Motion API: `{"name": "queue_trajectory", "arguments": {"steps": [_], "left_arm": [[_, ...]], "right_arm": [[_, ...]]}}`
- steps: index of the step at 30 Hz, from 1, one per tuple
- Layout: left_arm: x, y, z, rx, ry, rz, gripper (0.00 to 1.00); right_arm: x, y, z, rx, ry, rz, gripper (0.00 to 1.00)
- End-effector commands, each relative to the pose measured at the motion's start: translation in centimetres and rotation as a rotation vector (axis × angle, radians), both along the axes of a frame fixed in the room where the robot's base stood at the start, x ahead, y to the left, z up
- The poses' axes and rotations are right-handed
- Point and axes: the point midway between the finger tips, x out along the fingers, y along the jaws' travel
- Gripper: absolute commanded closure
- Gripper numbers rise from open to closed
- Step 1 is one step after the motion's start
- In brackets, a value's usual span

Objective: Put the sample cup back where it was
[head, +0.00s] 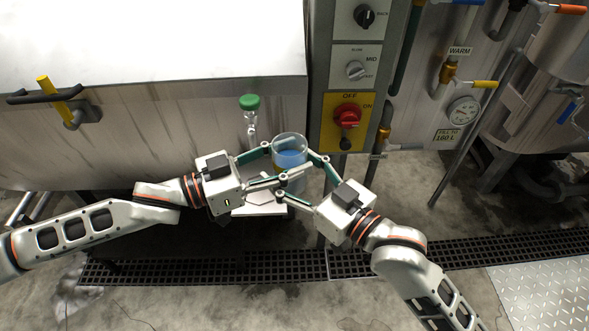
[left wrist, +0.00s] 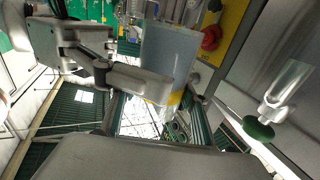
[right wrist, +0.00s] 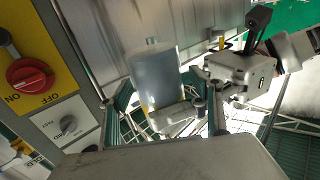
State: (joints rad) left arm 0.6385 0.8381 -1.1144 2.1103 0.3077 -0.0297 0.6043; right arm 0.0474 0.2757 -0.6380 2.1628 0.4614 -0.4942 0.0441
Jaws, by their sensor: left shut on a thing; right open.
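The sample cup (head: 289,143) is a clear cup with blue liquid, held up in front of the dye vessel, left of the control panel. My left gripper (head: 281,162) comes in from the left and is shut on the cup. My right gripper (head: 296,174) comes in from the lower right, open, its fingers close around the same cup. The cup also shows in the left wrist view (left wrist: 170,52) and in the right wrist view (right wrist: 156,80). The fingers hide part of the cup's lower side in the head view.
A green-knobbed valve (head: 250,102) stands just behind and left of the cup. A pale shelf (head: 262,207) lies below the grippers. The control panel (head: 350,112) with a red switch (head: 347,115) is close on the right. A floor grate (head: 190,272) runs below.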

Motion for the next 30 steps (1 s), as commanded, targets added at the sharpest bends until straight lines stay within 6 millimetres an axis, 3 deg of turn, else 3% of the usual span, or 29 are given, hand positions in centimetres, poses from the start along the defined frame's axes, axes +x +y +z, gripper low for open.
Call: {"name": "queue_trajectory", "arguments": {"steps": [2, 7, 9, 10, 12, 23, 30], "left_arm": [[0.0, 0.0, 0.0, -0.001, 0.000, 0.000, 0.82], [0.0, 0.0, 0.0, -0.001, 0.000, 0.000, 0.82], [0.0, 0.0, 0.0, -0.001, 0.000, 0.000, 0.82], [0.0, 0.0, 0.0, -0.001, 0.000, 0.000, 0.51], [0.0, 0.0, 0.0, -0.001, 0.000, 0.000, 0.37], [-0.1, 0.1, 0.0, 0.000, 0.000, 0.000, 0.37], [-1.3, 2.7, -0.1, 0.003, 0.001, 0.002, 0.37]], "right_arm": [[0.0, 0.0, 0.0, 0.000, 0.000, 0.000, 0.36], [0.0, 0.0, 0.0, 0.000, 0.000, 0.000, 0.79], [0.0, 0.0, 0.0, 0.000, 0.000, 0.000, 0.79], [0.0, 0.0, 0.0, 0.001, -0.001, 0.001, 0.79], [0.0, 0.0, 0.0, 0.001, -0.001, 0.001, 0.79], [0.0, 0.0, 0.0, 0.001, -0.001, 0.000, 0.79], [0.0, 0.0, 0.0, 0.001, -0.001, 0.000, 0.79]]}}
